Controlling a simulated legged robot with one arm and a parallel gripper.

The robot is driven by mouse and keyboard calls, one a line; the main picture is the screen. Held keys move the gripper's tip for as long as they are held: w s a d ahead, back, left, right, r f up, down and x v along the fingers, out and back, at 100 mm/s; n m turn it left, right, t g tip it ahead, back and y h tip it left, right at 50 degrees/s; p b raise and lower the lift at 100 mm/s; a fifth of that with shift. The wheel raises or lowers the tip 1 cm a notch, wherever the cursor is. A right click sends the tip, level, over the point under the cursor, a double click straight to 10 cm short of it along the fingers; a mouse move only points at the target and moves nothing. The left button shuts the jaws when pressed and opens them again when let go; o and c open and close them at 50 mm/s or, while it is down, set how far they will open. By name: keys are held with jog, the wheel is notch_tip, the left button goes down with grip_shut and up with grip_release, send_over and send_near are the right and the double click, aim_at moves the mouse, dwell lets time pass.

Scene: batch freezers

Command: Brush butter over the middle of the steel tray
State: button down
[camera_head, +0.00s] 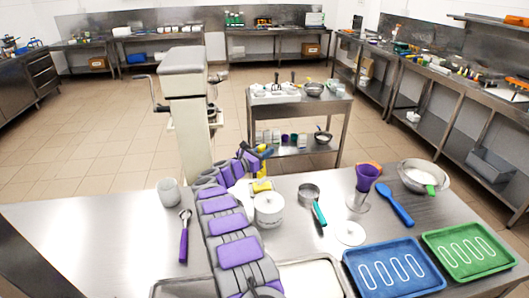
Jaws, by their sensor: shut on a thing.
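The steel tray (318,275) lies at the bottom edge of the steel table. My purple and grey arm crosses over its left part, and its lower edge is cut off. My gripper (258,153) is at the far end of my arm, beyond the table's back edge in the picture and well away from the tray. It is shut on a small yellow thing (263,149); I cannot tell if this is a brush. A yellow block (262,186), perhaps butter, shows just above a white lidded pot (268,208). No butter can be made out on the visible tray.
A blue tray (352,256) and a green tray (431,239) lie at the right. The table's left part is clear.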

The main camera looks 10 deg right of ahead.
jog(key=shift+f+b, duration=0.55)
dwell(0.9)
notch_tip(320, 180, up, 7)
dwell(0.9)
dwell(0.4)
